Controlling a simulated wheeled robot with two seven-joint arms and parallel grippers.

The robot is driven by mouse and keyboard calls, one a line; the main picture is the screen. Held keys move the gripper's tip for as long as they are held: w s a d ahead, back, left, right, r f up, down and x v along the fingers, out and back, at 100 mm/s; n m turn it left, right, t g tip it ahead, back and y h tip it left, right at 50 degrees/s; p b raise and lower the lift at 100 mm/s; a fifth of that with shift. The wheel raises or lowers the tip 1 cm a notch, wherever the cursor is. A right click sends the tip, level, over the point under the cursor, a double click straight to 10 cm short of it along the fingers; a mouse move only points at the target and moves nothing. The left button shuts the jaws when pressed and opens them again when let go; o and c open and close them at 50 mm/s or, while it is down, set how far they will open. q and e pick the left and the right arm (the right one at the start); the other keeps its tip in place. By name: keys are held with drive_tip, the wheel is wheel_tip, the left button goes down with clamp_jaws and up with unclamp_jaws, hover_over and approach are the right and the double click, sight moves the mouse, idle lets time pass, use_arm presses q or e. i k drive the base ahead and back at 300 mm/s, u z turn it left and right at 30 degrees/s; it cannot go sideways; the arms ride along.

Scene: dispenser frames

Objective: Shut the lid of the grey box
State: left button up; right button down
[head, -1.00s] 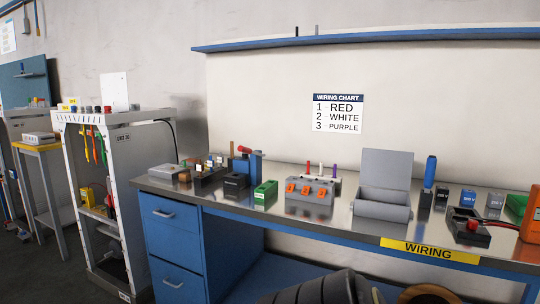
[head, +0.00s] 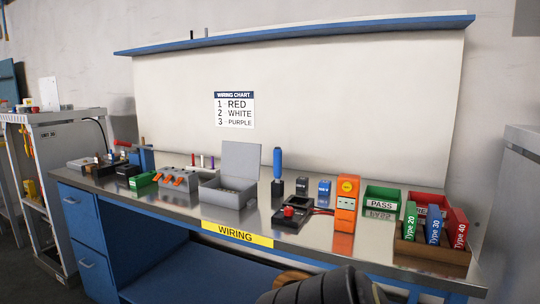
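The grey box (head: 228,198) stands on the metal bench top left of the middle in the head view. Its lid (head: 241,160) is up, standing nearly upright at the back edge, and the box is open at the top. Some small greenish contents show inside, too small to make out. A dark ribbed part of my own arm shows at the bottom edge. Neither of my grippers is in view.
The bench (head: 150,205) carries a grey block with orange levers (head: 178,180) left of the box. Right of it stand a blue-handled tool (head: 277,164), a black device with a red knob (head: 292,212), an orange meter (head: 346,204), a green PASS bin (head: 381,197) and a brown type-card box (head: 431,250).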

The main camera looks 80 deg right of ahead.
sight(242, 160)
drive_tip(key=k, duration=0.25)
drive_tip(key=z, duration=1)
